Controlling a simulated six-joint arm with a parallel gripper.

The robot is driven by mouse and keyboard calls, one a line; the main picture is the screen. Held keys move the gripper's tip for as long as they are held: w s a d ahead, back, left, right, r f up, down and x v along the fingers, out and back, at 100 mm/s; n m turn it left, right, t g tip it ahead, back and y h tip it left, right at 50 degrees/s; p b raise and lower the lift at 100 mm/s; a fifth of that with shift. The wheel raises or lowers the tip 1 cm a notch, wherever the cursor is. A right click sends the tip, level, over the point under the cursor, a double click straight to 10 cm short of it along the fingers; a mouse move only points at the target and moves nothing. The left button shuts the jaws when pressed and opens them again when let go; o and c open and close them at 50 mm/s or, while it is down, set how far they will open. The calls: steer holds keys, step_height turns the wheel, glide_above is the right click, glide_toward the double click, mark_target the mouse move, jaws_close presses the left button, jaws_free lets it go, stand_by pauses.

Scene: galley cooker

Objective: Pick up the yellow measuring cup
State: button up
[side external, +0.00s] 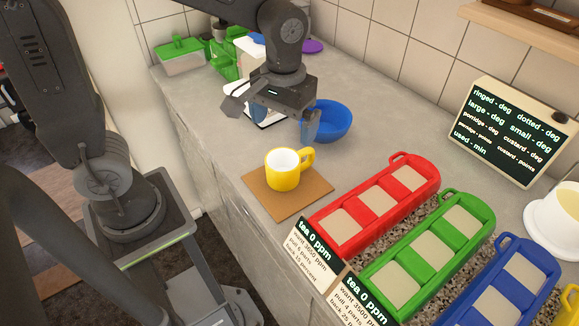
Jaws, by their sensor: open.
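The yellow measuring cup (282,174) looks like a mug with a white inside. It stands upright on a brown square mat (305,200) near the counter's front edge, its handle pointing right. My gripper (268,122) is open and empty. It hangs above and behind the cup in the picture, apart from it, with one finger in front of the blue bowl (335,120).
Red (413,202), green (455,235) and blue (497,290) compartment trays lie to the right, with small text signs (316,258) in front. A menu board (510,130) stands by the wall. Green containers (182,58) stand at the far left.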

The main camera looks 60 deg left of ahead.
mark_target(284, 169)
step_height(284, 169, down, 13)
steer(key=shift+w+a+r, duration=0.1)
stand_by(0.5)
steer(key=shift+c, duration=0.4)
steer(key=c, duration=0.9)
